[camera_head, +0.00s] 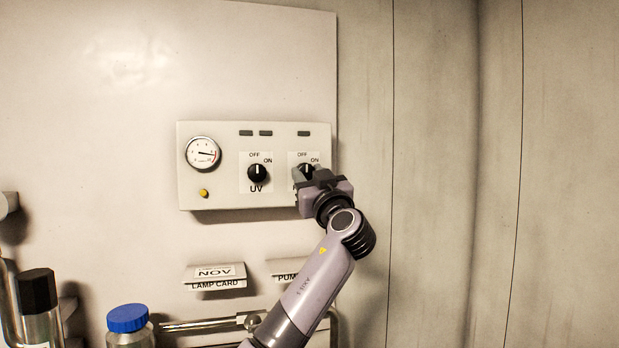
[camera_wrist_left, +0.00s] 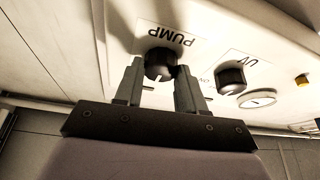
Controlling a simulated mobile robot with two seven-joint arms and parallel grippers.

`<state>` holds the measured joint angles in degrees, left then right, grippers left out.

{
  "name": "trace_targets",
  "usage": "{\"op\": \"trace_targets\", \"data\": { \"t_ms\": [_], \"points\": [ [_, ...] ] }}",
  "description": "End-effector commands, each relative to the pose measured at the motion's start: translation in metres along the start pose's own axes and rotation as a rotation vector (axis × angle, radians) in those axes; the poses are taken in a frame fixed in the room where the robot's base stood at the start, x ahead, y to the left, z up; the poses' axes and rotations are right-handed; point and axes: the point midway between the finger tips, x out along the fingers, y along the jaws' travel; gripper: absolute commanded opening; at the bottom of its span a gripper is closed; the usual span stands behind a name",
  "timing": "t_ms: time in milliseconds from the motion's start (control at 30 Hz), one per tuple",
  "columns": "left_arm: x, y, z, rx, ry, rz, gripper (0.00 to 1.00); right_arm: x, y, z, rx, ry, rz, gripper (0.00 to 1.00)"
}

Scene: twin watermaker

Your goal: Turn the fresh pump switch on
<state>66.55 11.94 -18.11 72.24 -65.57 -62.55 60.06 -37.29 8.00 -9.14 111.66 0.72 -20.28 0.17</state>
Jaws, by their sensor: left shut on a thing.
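The pump switch is the right-hand black knob (camera_head: 305,169) on the white control box (camera_head: 222,196), under an OFF/ON label. In the head view my gripper covers most of it, so I cannot tell its pointer's setting. In the left wrist view the knob (camera_wrist_left: 158,62) stands below the PUMP label (camera_wrist_left: 170,38). My left gripper (camera_head: 306,177) has come to the knob from below right. In the left wrist view its fingers (camera_wrist_left: 159,76) lie on both sides of the knob, shut on it. My right gripper is not in view.
The UV knob (camera_head: 257,173) sits just left, its pointer near OFF. A round gauge (camera_head: 203,153) and a yellow button (camera_head: 203,193) are further left. Card holders (camera_head: 216,284), pipes and a blue-capped bottle (camera_head: 128,318) are below. Right of the box is bare wall.

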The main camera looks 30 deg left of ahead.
Motion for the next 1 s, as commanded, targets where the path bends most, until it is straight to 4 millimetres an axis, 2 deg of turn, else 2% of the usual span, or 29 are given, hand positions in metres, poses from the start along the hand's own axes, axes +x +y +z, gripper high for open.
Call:
{"op": "trace_targets", "data": {
  "t_ms": [433, 1000],
  "points": [
    [0.0, -0.003, 0.001, 0.25, 0.008, 0.104, 0.09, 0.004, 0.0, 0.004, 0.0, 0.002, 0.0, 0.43],
    [0.002, -0.006, -0.003, 0.727, 0.022, 0.304, 0.09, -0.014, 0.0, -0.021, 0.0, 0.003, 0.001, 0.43]
  ]
}}
